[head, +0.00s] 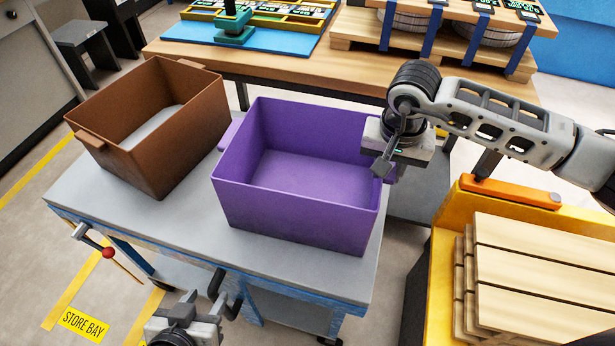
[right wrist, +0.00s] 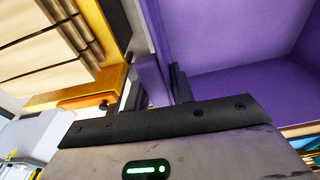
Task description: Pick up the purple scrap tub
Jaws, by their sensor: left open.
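The purple scrap tub (head: 292,222) stands upright and looks empty on a grey-topped cart (head: 180,235). A small handle sticks out from each of its two ends. My right gripper (head: 387,165) is at the handle on the tub's right end. In the right wrist view its two dark fingers (right wrist: 160,90) stand on either side of the purple handle, with little gap, and look shut on it. The tub's inside (right wrist: 235,60) fills the upper right there. My left gripper (head: 186,312) is open and empty, low at the bottom edge, in front of the cart and apart from the tub.
A brown tub (head: 165,135) stands left of the purple one on the cart. A wooden bench (head: 300,75) with strapped coils is behind. A yellow stand (head: 450,215) with stacked planks (head: 540,265) is at the right. A red-knobbed lever (head: 105,250) juts out at the cart's left front.

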